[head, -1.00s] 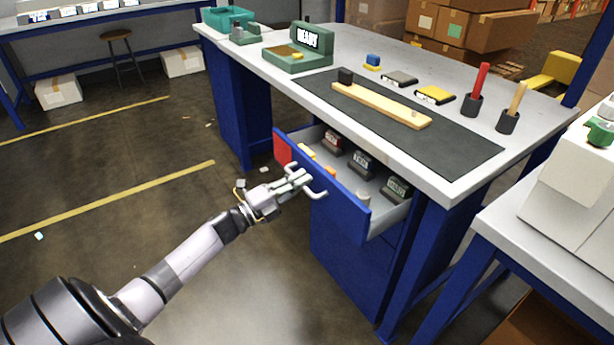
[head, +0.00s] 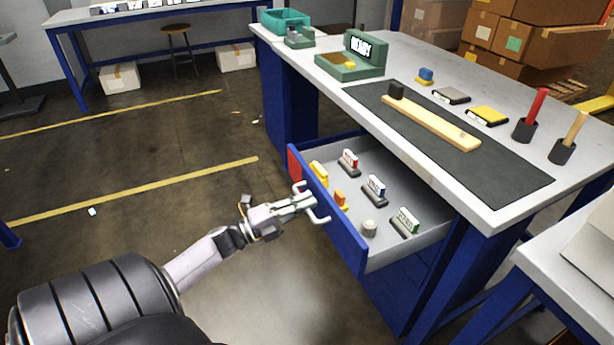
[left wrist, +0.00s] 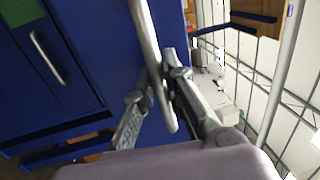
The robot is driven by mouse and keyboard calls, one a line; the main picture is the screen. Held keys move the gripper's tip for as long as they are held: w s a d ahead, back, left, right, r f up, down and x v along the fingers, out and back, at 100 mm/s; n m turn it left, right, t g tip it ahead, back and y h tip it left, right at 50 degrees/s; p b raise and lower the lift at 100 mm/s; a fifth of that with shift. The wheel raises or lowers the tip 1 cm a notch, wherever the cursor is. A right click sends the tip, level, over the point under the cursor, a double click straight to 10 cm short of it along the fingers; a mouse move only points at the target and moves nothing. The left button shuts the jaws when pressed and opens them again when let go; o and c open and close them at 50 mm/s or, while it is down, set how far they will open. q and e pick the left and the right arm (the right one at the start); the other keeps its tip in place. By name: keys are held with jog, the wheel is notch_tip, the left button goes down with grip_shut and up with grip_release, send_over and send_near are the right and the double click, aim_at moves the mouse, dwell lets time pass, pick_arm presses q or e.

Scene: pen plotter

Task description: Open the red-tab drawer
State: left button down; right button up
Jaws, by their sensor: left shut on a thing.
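The red-tab drawer (head: 340,222) stands well out from the blue workbench, with its red tab (head: 293,163) at the left end of its front. Its inside shows, holding several small labelled blocks and a pale round piece. My left gripper (head: 307,202) is at the drawer's front, shut on its silver bar handle. In the left wrist view the handle (left wrist: 150,35) runs between the two fingers (left wrist: 158,88) against the blue front. My right gripper is not in view.
The bench top (head: 400,57) carries a green device (head: 352,60) with a lit display, a dark mat with a wooden bar, and tools in black holders. A second table (head: 565,265) stands at the right.

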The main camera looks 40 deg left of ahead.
pick_arm(q)
jog(key=c, duration=1.7)
grip_release()
jog(key=shift+o, duration=0.2)
jog(key=v, duration=1.2)
